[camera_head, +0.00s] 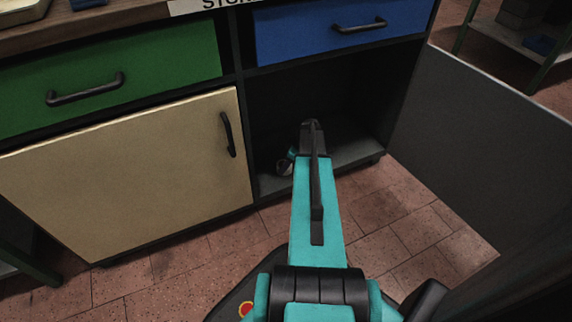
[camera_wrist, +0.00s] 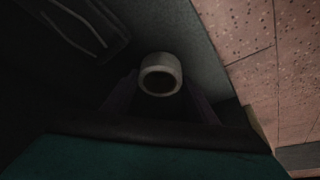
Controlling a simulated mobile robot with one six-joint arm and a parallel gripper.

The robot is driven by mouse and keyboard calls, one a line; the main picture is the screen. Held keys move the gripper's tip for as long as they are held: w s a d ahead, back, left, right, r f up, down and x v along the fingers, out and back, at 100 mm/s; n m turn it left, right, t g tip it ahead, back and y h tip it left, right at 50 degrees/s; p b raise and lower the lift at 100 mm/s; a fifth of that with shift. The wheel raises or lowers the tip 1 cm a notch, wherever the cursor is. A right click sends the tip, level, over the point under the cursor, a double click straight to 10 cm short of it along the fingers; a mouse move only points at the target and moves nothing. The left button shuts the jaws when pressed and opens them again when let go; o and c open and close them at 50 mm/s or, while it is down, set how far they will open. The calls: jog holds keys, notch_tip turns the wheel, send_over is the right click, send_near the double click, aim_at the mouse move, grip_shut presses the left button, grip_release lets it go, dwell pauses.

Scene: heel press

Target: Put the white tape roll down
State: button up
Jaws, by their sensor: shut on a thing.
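The white tape roll (camera_wrist: 161,72) shows in the wrist view as a pale ring with its dark hole facing the camera. My gripper (camera_wrist: 161,88) is shut on it, with a dim finger on either side. Behind the roll is the grey floor (camera_wrist: 190,38) of the cupboard; I cannot tell whether the roll touches it. In the head view my arm reaches into the open, dark cupboard (camera_head: 358,142) under the blue drawer. My arm hides most of the gripper there, and a small pale-and-dark patch left of it is too small to identify.
The cupboard's grey door (camera_head: 470,140) stands open at the right. A closed cream door (camera_head: 130,175) is at the left, with a green drawer (camera_head: 110,75) above it. The blue drawer (camera_head: 340,28) is closed. Tiled floor (camera_head: 400,225) lies in front.

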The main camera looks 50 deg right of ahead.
jog(key=shift+f, duration=0.1)
jog(key=o, duration=1)
jog(key=shift+o, duration=0.2)
jog(key=p+v, duration=0.5)
jog(key=v, duration=0.7)
jog(key=shift+s, duration=0.1)
